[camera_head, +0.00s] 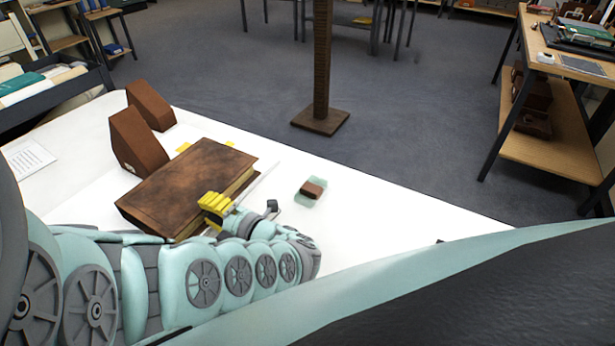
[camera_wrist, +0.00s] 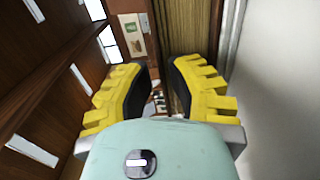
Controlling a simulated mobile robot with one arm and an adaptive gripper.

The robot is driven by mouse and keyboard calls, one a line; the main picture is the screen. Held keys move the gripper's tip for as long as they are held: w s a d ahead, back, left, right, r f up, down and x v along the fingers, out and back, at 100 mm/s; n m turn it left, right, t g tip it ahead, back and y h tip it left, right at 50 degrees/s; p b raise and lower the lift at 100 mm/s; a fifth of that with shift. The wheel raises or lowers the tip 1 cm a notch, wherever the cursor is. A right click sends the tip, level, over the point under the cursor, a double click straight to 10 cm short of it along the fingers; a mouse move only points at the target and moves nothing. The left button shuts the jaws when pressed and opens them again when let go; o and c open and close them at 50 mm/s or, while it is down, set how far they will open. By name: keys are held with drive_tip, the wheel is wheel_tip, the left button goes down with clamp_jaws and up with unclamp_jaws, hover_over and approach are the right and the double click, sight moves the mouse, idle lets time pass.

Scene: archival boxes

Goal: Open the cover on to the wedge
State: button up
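A brown leather-covered book (camera_head: 190,180) lies closed on the white table, its pale page edge facing right. Two brown wedges (camera_head: 138,145) (camera_head: 150,105) stand along its far left side. My gripper (camera_head: 215,205), with yellow fingers, is at the book's near right edge, low over the table. In the wrist view the two fingers (camera_wrist: 160,90) are apart. The page edge (camera_wrist: 190,35) shows beyond them, partly behind the right-hand finger. A dark cover edge runs beside the pages, in line with the gap. I cannot tell whether a finger touches the cover.
A small brown block on a pale green piece (camera_head: 312,189) lies right of the book on the white table (camera_head: 390,215). A paper sheet (camera_head: 28,160) lies at left. A post on a square base (camera_head: 320,122) stands on the floor beyond. A wooden shelf table (camera_head: 550,150) stands at right.

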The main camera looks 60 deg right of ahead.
drive_tip(key=shift+w+f, duration=0.1)
drive_tip(key=shift+w, duration=0.3)
clamp_jaws()
idle(0.4)
